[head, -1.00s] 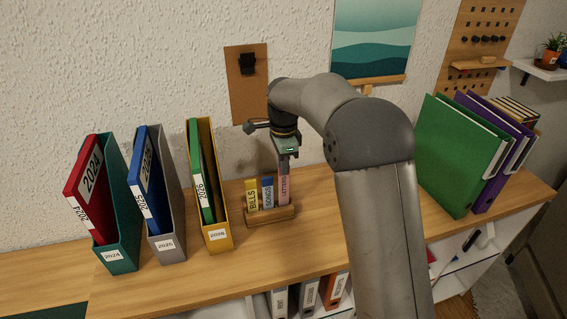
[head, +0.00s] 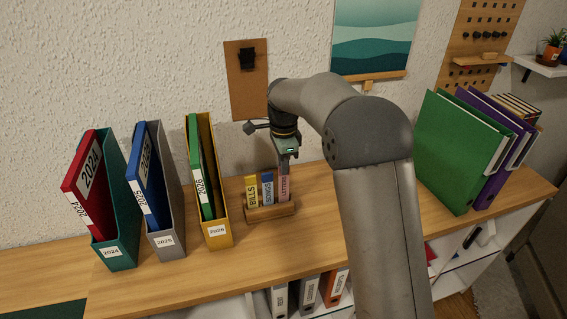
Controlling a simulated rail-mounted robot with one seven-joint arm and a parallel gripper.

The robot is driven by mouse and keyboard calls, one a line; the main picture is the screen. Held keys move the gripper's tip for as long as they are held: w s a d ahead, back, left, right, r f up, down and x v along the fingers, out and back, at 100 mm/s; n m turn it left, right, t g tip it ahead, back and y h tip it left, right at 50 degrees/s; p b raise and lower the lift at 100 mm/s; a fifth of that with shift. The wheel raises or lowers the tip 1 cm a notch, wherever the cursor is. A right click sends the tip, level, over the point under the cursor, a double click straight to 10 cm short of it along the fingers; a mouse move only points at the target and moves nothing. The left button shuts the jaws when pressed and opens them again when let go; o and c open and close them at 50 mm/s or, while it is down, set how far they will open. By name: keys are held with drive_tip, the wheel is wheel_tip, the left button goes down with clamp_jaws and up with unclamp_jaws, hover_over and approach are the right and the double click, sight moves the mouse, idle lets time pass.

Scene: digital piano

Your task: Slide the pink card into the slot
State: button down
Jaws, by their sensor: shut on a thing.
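A pink card (head: 284,187) labelled LETTERS stands upright at the right end of a small wooden holder (head: 270,212). It is beside a yellow BILLS card (head: 252,191) and a blue SONGS card (head: 267,188). The pink card's top is now about level with the other two. My gripper (head: 285,169) points down directly above the pink card and is shut on its top. The slot itself is hidden behind the holder's front, so I cannot see how deep the card sits.
Teal (head: 120,235), grey (head: 167,225) and yellow (head: 219,222) file boxes with binders stand left of the holder. Green (head: 458,155) and purple (head: 505,165) binders stand at the right. A corkboard (head: 246,90) hangs behind. The wooden top in front of the holder is clear.

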drive_tip(key=c, duration=1.5)
unclamp_jaws()
drive_tip(key=shift+r, duration=0.1)
drive_tip(key=shift+r+p, duration=2.35)
drive_tip(key=shift+r, duration=0.55)
